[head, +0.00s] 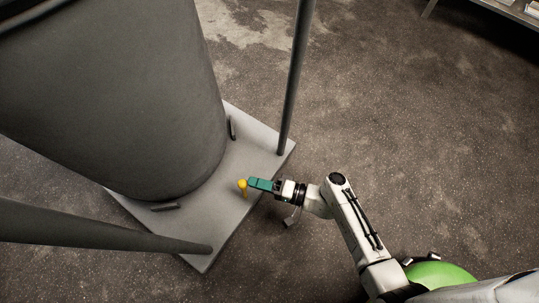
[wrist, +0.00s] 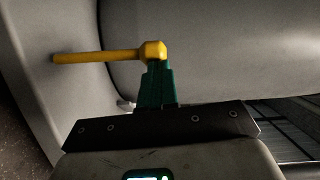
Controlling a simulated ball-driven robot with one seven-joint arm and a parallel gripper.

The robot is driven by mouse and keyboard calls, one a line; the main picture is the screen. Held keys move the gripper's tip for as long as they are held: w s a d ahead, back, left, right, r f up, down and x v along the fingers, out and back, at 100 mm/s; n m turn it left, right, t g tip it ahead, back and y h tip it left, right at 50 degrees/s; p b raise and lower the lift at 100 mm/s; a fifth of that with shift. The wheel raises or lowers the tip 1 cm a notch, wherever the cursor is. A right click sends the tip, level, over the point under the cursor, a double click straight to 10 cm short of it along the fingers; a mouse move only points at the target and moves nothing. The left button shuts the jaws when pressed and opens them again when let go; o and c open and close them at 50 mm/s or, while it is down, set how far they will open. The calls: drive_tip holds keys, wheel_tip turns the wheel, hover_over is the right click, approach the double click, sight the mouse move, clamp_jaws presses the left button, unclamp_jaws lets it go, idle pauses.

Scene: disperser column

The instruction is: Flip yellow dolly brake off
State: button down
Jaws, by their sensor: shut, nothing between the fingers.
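The yellow dolly brake (head: 243,186) is a small lever on the grey dolly plate (head: 262,150), near its right edge in the head view. In the wrist view the yellow brake (wrist: 100,56) has a knob at its right end and a rod reaching left. My gripper (head: 252,184) has green fingers, shut and empty, with the tips right at the yellow knob. In the wrist view the green fingers (wrist: 158,75) end just below the knob and overlap it. I cannot tell if they touch it.
A large grey drum (head: 130,90) stands on the dolly plate, left of the brake. Grey posts (head: 294,80) rise from the plate's corners. Small dark blocks (head: 232,128) sit by the drum's base. Brown floor (head: 400,120) is open to the right. A shelf (head: 505,12) is at the top right.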

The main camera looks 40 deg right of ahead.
drive_tip(key=s+a+n+h+b, duration=0.2)
drive_tip(key=a+n, duration=0.4)
drive_tip(key=a, duration=0.2)
drive_tip(key=shift+s+f+g, duration=0.25)
drive_tip(key=shift+f+g, duration=0.1)
drive_tip(key=shift+g, duration=0.05)
drive_tip(key=shift+a, duration=0.1)
